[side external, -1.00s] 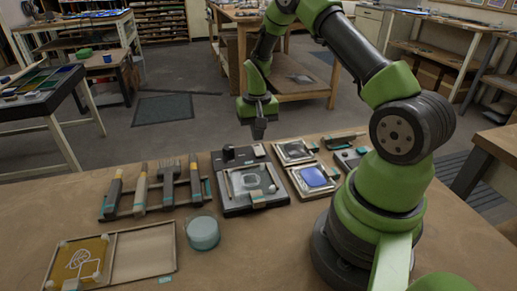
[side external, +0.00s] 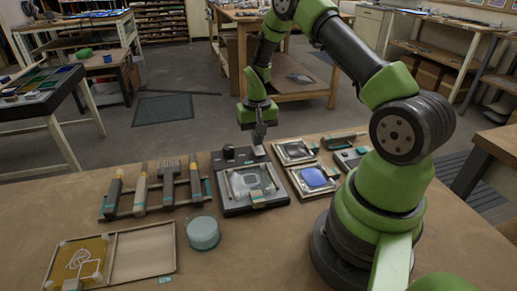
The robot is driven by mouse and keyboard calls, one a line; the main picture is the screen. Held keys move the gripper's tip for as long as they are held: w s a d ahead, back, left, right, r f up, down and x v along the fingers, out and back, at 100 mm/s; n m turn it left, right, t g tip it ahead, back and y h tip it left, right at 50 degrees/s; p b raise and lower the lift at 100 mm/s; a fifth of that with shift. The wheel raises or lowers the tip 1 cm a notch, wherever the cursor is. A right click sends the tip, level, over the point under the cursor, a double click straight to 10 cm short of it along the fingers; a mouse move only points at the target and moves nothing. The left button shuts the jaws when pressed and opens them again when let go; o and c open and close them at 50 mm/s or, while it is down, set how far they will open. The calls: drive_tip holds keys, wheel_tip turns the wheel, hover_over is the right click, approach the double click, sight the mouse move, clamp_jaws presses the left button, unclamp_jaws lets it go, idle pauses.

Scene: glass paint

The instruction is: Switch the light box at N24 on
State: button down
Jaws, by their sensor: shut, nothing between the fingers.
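The dark light box (side external: 226,204) stands on the brown table near its far edge. A framed clear glass piece (side external: 245,182) lies on its top. A raised dark strip with a knob (side external: 228,151) runs along its back edge. My gripper (side external: 259,151) is shut and empty, pointing down at the right end of that strip. Its tips are at or just above the strip; contact cannot be made out. The switch itself is hidden or too small to tell. Whether the panel is lit is unclear, and the label N24 cannot be read.
A rack of brushes and tools (side external: 150,195) lies left of the light box. A pale jar (side external: 203,233) and a wooden tray with a yellow panel (side external: 85,262) are in front. Small frames, one with blue glass (side external: 313,177), lie to the right. The front middle table is clear.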

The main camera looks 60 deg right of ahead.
drive_tip(key=shift+f, duration=0.5)
drive_tip(key=shift+r, duration=3.55)
